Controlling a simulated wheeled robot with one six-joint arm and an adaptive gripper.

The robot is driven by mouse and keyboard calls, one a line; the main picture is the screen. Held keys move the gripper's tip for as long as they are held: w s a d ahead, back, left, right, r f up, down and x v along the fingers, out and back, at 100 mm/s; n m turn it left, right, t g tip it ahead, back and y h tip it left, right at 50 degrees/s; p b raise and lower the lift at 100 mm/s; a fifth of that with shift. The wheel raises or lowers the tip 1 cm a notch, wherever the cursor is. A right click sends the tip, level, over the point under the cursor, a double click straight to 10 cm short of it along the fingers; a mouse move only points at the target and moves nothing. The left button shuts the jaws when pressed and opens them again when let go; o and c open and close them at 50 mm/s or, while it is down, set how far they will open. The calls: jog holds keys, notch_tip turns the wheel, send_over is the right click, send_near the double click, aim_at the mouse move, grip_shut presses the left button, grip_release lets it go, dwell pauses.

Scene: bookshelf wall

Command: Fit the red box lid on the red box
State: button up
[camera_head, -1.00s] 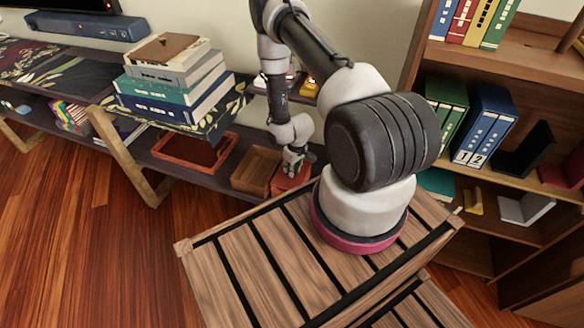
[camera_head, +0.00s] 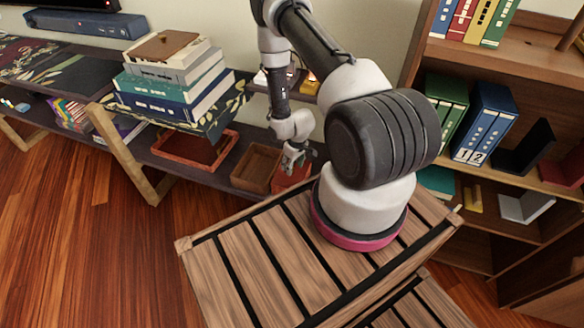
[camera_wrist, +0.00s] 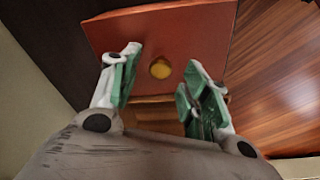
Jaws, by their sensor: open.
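The red box lid (camera_wrist: 195,35) is a flat red panel with a round gold knob (camera_wrist: 160,68) in the wrist view. In the head view the red piece (camera_head: 288,177) shows on the low shelf, partly hidden by my gripper. I cannot tell how the lid sits against the red box, whose walls are not clearly visible. My gripper (camera_wrist: 160,62) is open and empty above the lid, with its green-padded fingers on either side of the knob and apart from it. It also shows in the head view (camera_head: 297,160).
An open brown wooden box (camera_head: 257,163) stands left of the red piece, with a reddish open tray (camera_head: 166,153) farther left. A stack of books (camera_head: 165,92) with a brown lid on top stands on the bench. A bookcase (camera_head: 500,62) is at right.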

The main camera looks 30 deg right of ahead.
aim_at(295, 175)
notch_tip(295, 175, up, 10)
jog(key=s, duration=0.1)
jog(key=shift+s+d, duration=0.15)
jog(key=shift+s, duration=0.05)
jog(key=shift+f, duration=0.1)
